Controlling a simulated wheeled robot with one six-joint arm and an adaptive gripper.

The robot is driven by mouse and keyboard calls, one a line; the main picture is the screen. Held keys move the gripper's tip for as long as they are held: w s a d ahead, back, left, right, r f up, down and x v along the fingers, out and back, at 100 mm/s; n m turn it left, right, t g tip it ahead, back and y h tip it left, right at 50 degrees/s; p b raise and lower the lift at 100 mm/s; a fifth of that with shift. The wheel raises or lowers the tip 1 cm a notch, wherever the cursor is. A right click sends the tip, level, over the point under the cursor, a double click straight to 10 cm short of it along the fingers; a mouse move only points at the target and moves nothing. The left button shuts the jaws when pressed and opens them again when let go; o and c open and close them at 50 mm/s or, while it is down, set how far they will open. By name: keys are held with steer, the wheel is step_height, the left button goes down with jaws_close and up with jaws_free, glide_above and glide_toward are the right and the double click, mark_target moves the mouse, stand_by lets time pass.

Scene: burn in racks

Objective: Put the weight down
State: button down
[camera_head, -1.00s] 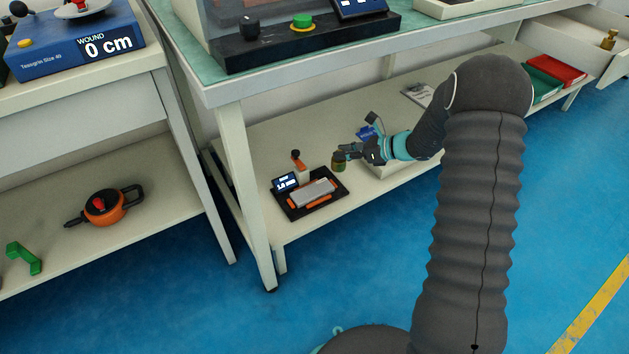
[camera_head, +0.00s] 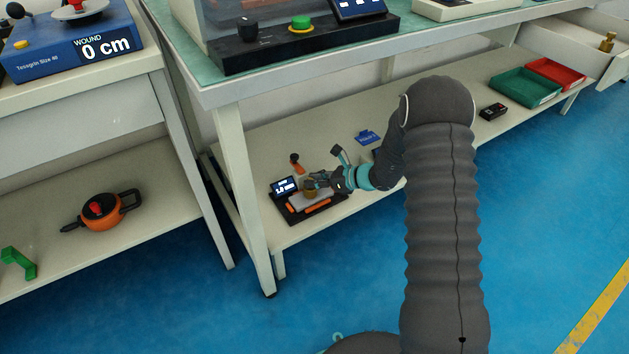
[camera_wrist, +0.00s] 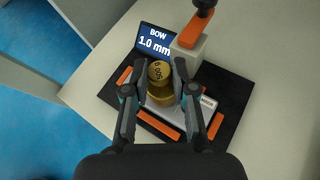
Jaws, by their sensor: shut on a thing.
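A brass weight (camera_wrist: 160,82) marked 500 g is between the fingers of my gripper (camera_wrist: 155,95), which is shut on it. In the head view the weight (camera_head: 310,187) is small, at the tip of my gripper (camera_head: 318,181). It is over the grey plate (camera_wrist: 188,116) of a black-based fixture (camera_wrist: 232,92) with orange bars. I cannot tell whether it touches the plate. The fixture's display (camera_wrist: 155,42) reads "BOW 1.0 mm". The fixture (camera_head: 318,213) stands on the lower shelf in the head view.
An orange-handled clamp post (camera_wrist: 190,42) stands at the fixture's back, close to my fingers. The lower shelf (camera_head: 243,160) has free room around the fixture. The bench top (camera_head: 230,93) overhangs it. Green (camera_head: 522,88) and red (camera_head: 556,73) trays lie far right.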

steer(key=shift+f, duration=0.15)
steer(key=c, duration=0.9)
jaws_free()
steer(key=shift+c, duration=0.2)
steer(key=shift+d+r, duration=0.15)
steer(key=shift+r, duration=0.1)
steer(key=v, duration=1.1)
steer(key=shift+s+d+r+p, duration=0.2)
steer(key=shift+d+p, duration=0.1)
steer(key=shift+p, duration=0.05)
